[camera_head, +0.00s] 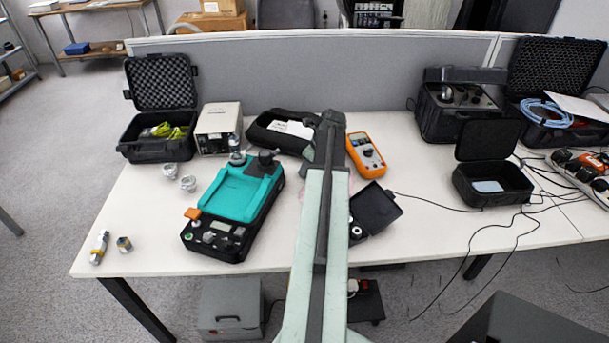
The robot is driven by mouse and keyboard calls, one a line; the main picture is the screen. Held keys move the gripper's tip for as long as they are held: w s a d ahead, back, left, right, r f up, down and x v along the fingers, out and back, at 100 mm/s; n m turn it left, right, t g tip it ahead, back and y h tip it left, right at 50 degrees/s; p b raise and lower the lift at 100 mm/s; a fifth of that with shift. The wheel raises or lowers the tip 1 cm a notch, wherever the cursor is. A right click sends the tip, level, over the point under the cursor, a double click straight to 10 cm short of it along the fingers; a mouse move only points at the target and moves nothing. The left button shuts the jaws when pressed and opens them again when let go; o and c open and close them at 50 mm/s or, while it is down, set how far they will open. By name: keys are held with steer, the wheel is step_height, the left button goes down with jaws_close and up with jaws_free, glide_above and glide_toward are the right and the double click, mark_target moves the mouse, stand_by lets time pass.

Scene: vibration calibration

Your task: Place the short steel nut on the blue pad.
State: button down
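A short steel nut (124,244) stands near the front left corner of the white table. A longer metal fitting (99,246) with a yellowish end lies just left of it. A small light blue pad (487,186) lies inside a small open black case on the right side of the table. My arm rises from the bottom middle, and its dark far end (329,140) is over the middle of the table, well right of the nut and left of the pad. I cannot make out the fingers or anything held.
A black device with a teal top (240,193) stands between the nut and my arm. An orange multimeter (365,155) and a small open black box (374,208) are right of my arm. Cables (460,209) cross the right side.

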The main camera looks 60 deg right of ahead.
step_height(320, 180, up, 10)
steer(key=p, duration=1)
